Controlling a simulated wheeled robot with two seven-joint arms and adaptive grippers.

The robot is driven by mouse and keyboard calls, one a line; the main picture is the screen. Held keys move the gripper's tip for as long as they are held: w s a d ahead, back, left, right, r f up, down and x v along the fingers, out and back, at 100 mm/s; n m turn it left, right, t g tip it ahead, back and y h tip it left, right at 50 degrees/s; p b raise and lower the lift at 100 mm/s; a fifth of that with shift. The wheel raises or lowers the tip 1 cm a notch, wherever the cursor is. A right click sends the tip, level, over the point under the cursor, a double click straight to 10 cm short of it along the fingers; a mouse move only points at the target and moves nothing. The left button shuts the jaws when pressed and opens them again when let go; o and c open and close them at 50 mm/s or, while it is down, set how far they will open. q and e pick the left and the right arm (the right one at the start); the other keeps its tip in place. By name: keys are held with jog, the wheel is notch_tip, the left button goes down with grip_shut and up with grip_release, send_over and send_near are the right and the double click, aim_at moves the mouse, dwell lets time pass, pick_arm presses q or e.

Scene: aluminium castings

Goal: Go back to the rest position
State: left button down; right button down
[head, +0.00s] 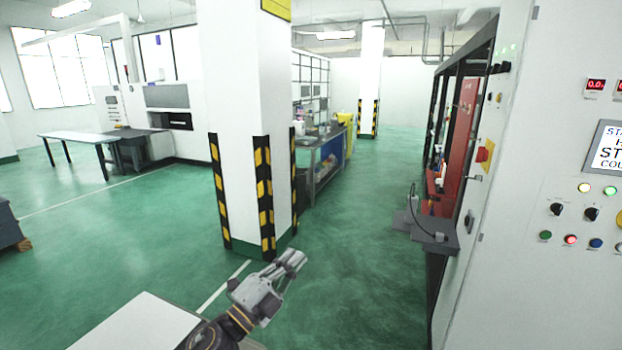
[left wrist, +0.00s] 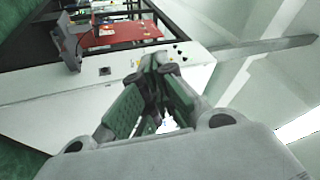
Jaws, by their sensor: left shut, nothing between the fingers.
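My left gripper (head: 292,261) is at the lower middle of the head view, held in the air over the green floor. Its fingers are together with nothing between them. In the left wrist view the gripper (left wrist: 160,62) shows its fingers meeting at the tips, with the white cabinet behind them. My right gripper is in neither view.
A white control cabinet (head: 535,130) with buttons and a screen stands close on the right. A grey shelf (head: 425,234) juts out beside it. A white pillar (head: 243,90) with yellow-black guards stands ahead. A white surface (head: 140,325) lies at the lower left. Green floor between is clear.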

pick_arm(q)
jog(key=s+a+f+n+g+y, duration=0.2)
jog(key=a+f+n+y, duration=1.25)
jog(key=n, duration=0.25)
jog(key=s+a+f+n+g, duration=0.2)
jog(key=s+f+g, duration=0.5)
jog(key=s, duration=0.4)
jog(key=s+a+f+n+g, duration=0.15)
jog(key=s+f+g, duration=0.25)
jog(key=s+f, duration=0.65)
jog(key=s+f+g, duration=0.1)
jog(key=s+f, duration=0.2)
jog(key=f, duration=3)
jog(key=s+a+f, duration=0.2)
jog(key=s+f, duration=0.7)
jog(key=s, duration=0.2)
jog(key=s+a+f+g, duration=0.1)
jog(key=s+a+f, duration=0.1)
jog(key=s+f, duration=0.7)
jog(key=shift+s+f+g, duration=0.3)
jog(key=shift+s+f, duration=0.05)
jog(key=shift+s, duration=0.8)
jog(key=shift+h, duration=0.25)
